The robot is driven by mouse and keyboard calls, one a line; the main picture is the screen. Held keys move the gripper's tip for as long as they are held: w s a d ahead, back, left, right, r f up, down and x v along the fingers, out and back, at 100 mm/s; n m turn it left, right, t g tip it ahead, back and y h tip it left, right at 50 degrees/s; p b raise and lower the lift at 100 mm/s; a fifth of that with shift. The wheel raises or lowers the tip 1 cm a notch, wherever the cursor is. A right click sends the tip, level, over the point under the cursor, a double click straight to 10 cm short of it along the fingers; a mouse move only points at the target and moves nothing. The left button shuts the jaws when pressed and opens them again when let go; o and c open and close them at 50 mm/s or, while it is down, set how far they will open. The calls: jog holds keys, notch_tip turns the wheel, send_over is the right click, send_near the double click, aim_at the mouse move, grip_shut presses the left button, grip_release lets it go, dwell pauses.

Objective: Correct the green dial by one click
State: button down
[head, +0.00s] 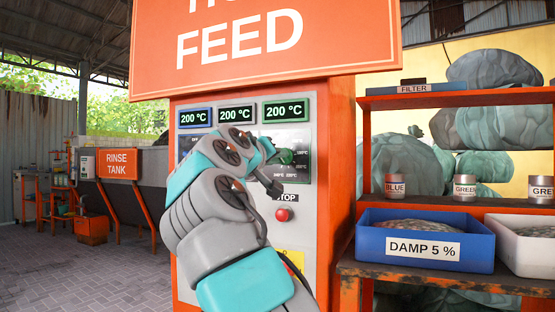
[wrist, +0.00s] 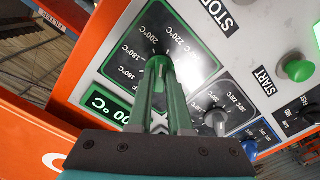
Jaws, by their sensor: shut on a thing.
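The green dial (head: 287,156) is on the grey control panel, below the green-framed display (head: 285,111) that reads 200 °C. In the wrist view the green dial (wrist: 160,63) sits on a dark plate marked 160, 180, 200 and 220 °C. My gripper (wrist: 162,82) is shut on the green dial, with a finger on each side. My arm hides much of the panel in the head view. The fingers cover part of the dial, so I cannot clearly tell which mark it points to.
The blue-framed display (head: 194,117) and white-framed display (head: 236,114) also read 200 °C. A grey dial (wrist: 216,118) is close to my fingers. A red stop button (head: 283,214) and a green start button (wrist: 298,70) are on the panel. A shelf with bins stands right.

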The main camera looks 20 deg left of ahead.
jog(key=shift+w+m+p, duration=0.1)
jog(key=shift+m+p, duration=0.2)
jog(key=shift+m, duration=1.5)
jog(key=c, duration=0.8)
grip_release()
jog(key=shift+c, duration=0.2)
jog(key=s+b, duration=0.1)
jog(key=s, duration=0.7)
jog(key=shift+a, duration=0.35)
